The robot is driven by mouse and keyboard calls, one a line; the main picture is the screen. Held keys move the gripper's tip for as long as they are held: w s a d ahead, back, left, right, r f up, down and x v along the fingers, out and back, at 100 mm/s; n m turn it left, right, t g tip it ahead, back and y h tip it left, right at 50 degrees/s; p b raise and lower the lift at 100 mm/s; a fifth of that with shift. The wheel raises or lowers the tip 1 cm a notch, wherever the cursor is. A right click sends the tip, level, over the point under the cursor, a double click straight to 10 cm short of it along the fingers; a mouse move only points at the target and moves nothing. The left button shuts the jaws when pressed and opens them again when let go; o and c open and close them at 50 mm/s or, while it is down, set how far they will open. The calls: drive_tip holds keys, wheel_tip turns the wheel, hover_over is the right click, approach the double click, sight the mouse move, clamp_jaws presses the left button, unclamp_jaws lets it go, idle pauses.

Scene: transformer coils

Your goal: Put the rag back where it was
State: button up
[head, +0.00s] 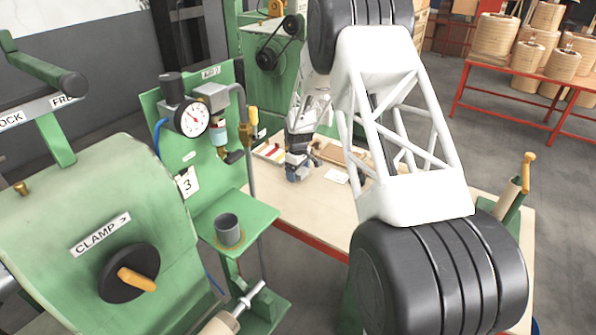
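My gripper (299,163) is small and far off in the head view, low over the pale worktable (283,206). Its fingers are too small and dark to tell whether they are open or shut. A small blue-grey shape (296,174) shows at its lower end. I cannot tell whether this is the rag or part of the gripper. No other cloth can be made out. My arm hides the middle and right of the table.
On the table are a tray with red and yellow items (268,151), a white card (337,176) and a brown board (336,154). A green machine with a gauge (193,120) and a shelf holding a grey cup (228,229) stand left. Coils (492,37) sit on a red bench behind.

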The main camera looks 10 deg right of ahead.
drive_tip(key=shift+r, duration=0.2)
wheel_tip(320, 180, up, 12)
idle(0.8)
idle(0.4)
